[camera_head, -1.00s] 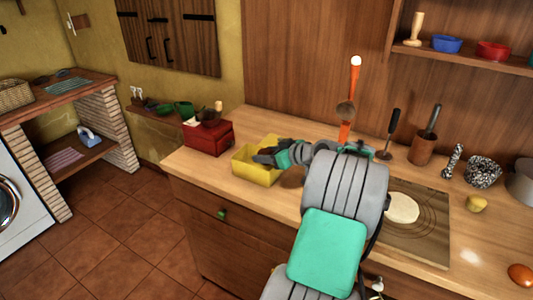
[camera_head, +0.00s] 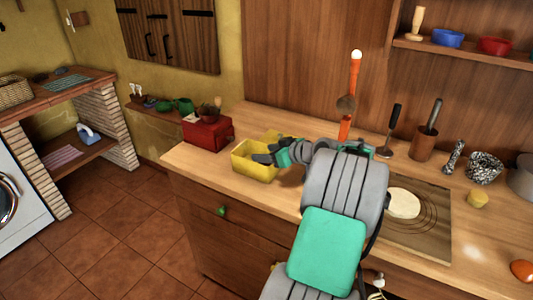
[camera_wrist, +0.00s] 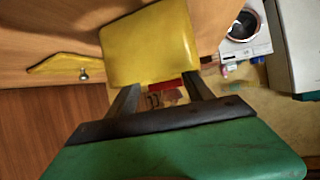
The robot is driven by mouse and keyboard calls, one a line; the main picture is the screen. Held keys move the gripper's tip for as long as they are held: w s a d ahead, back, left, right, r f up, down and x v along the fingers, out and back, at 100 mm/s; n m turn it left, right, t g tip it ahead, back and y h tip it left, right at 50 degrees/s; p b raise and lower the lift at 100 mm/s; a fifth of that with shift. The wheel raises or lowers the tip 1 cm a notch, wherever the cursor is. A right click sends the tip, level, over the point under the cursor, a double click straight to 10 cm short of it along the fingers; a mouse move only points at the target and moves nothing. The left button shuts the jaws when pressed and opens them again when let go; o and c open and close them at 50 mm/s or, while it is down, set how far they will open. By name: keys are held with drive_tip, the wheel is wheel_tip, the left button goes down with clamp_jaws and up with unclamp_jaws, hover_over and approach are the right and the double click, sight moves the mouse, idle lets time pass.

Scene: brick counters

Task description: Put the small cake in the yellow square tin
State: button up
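The yellow square tin (camera_head: 243,172) stands near the front left of the wooden counter. In the wrist view the tin (camera_wrist: 150,45) fills the top middle, beyond my fingertips. My gripper (camera_head: 260,159) is at the tin's right rim in the head view, with the fingers over its opening. In the wrist view my gripper's (camera_wrist: 160,88) two fingers are spread apart, with nothing clearly held between them. A small yellow lump (camera_head: 477,199) on the right of the counter may be the small cake; I cannot be sure. My arm hides part of the counter, and the tin's inside is mostly hidden.
A red box (camera_head: 207,134) stands left of the tin at the back. A board with pale dough (camera_head: 402,204) lies right of my arm. Utensils and a mortar (camera_head: 422,147) line the back wall. A drawer with a green knob (camera_head: 221,210) is below the counter edge.

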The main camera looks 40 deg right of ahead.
drive_tip(key=shift+r+p, duration=0.3)
drive_tip(key=shift+p, duration=0.05)
drive_tip(key=shift+r+p, duration=0.7)
drive_tip(key=f+b+v, duration=0.1)
drive_tip(key=b+v, duration=0.1)
drive_tip(key=v, duration=1)
drive_tip(key=w+a+f+g+y, duration=0.1)
drive_tip(key=w+a+f+g, duration=0.2)
drive_tip(key=a, duration=0.8)
drive_tip(key=w+a+f+g, duration=0.2)
drive_tip(key=w+a, duration=0.2)
drive_tip(key=a, duration=0.6)
drive_tip(key=s+a+f+g+h, duration=0.1)
drive_tip(key=s+a+f+g, duration=0.1)
drive_tip(key=s+a, duration=0.5)
drive_tip(key=s+a+f+m+g+h, duration=0.1)
drive_tip(key=s+a+f+g, duration=0.2)
drive_tip(key=s+a, duration=0.4)
drive_tip(key=shift+s+a+f, duration=0.4)
drive_tip(key=shift+a+f, duration=0.25)
drive_tip(key=shift+a, duration=0.55)
